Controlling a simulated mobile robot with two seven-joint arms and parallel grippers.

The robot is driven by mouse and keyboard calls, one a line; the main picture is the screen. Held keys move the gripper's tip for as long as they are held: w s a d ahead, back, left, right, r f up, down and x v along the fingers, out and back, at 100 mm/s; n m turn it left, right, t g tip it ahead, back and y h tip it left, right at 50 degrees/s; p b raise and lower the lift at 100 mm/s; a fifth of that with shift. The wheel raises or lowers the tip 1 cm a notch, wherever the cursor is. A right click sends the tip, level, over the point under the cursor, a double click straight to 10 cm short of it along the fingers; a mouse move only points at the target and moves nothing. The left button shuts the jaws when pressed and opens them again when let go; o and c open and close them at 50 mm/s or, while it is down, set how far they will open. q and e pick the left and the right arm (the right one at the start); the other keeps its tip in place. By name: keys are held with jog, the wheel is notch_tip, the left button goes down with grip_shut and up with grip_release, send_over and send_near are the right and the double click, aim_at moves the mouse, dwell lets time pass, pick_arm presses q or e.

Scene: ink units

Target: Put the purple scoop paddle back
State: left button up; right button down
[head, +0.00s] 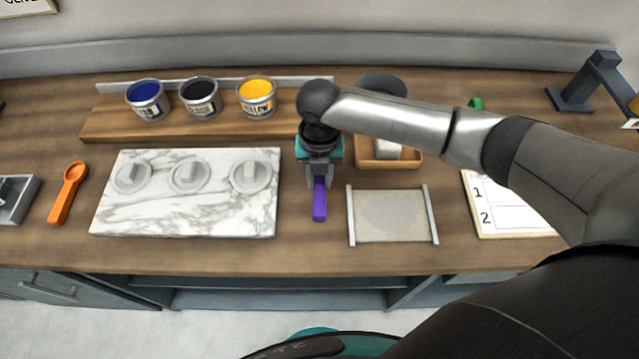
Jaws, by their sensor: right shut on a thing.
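The purple scoop paddle (320,203) shows below my right gripper (319,181), between the marble slab and the mesh-like screen. My right gripper is shut on its upper part, and the rest of the paddle hangs toward the front of the table. The gripper and wrist hide the paddle's upper end. I cannot tell whether the paddle touches the tabletop. An orange scoop (67,192) lies at the left of the table. My left gripper is not in view.
A marble slab (185,215) with three round lids lies left of the paddle. Cans of blue (147,99), black (200,98) and yellow ink (256,97) stand on a wooden shelf behind. A framed screen (390,236) and a numbered board (506,216) are right.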

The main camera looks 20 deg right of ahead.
aim_at(320, 183)
notch_tip(320, 183, down, 3)
jog(key=shift+r, duration=0.2)
jog(key=c, duration=0.7)
grip_release()
jog(key=shift+o, duration=0.2)
jog(key=shift+r, duration=0.1)
notch_tip(320, 183, up, 12)
jog(key=shift+p, duration=0.4)
